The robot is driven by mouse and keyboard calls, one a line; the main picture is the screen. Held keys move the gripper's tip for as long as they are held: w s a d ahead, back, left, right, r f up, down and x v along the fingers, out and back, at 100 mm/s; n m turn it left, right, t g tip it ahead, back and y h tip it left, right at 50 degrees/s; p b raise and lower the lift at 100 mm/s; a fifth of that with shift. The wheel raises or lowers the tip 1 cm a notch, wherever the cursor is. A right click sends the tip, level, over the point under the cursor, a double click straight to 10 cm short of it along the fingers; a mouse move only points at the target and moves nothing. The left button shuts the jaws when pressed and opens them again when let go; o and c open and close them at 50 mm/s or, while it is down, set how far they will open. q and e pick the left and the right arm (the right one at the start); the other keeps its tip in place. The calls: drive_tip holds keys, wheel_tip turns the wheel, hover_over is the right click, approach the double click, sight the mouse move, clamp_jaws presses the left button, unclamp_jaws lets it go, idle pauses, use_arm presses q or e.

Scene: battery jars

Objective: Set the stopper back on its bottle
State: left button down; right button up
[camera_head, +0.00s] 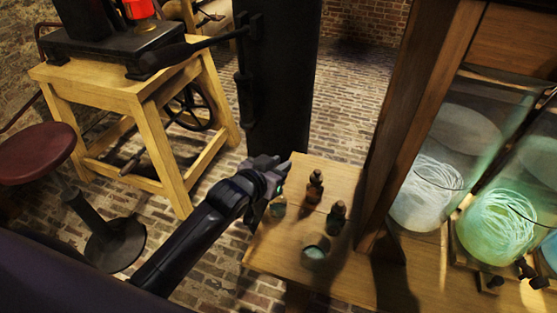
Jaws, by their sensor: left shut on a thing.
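My left gripper (281,177) reaches in from the left over the left end of the wooden bench. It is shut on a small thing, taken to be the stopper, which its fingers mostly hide. A small glass bottle (278,207) stands just below the gripper near the bench's left edge. The gripper hides its top, and I cannot tell whether the stopper touches it. A brown bottle (315,190) and a dark bottle (337,219) stand to the right, each with a dark top. My right gripper is not in view.
A small round dish with teal contents (316,248) sits on the bench (285,245) in front of the bottles. A wooden post (415,110) and large glass jars (430,180) with glowing coils stand at right. A stool (35,155) and wooden stand (130,90) are at left.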

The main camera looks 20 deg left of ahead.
use_arm(q)
drive_tip(key=shift+s+f, duration=0.15)
drive_tip(key=shift+f, duration=0.65)
wheel_tip(320, 180, down, 3)
drive_tip(key=b, duration=0.2)
drive_tip(key=shift+b, duration=0.4)
drive_tip(key=shift+f+b, duration=0.35)
drive_tip(key=shift+b, duration=0.15)
drive_tip(key=shift+p, duration=0.65)
drive_tip(key=shift+r, duration=0.2)
drive_tip(key=shift+r+p, duration=0.5)
drive_tip(key=shift+p, duration=0.35)
drive_tip(key=shift+r, duration=0.15)
drive_tip(key=shift+p, duration=0.4)
